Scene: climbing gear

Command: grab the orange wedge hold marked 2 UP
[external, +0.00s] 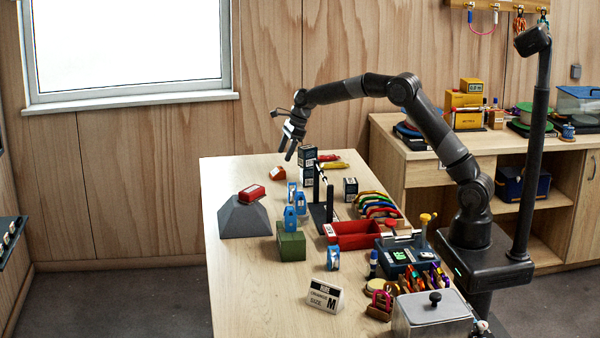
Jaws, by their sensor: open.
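A small orange wedge-shaped block (277,173) lies at the far end of the table, left of the black boxes. It looks like the orange wedge hold, but its marking is too small to read. My gripper (283,155) points down above the block, with its fingers apart and nothing visible between them. The fingertips appear a little above the block and not touching it; the exact gap cannot be told from this view.
Black boxes (307,155) stand close to the right of the orange block. A grey sloped block (243,218) with a red piece (251,193) on top stands nearer the camera. Blue pieces (291,215) and a red tray (352,236) crowd the middle. The table's left far corner is clear.

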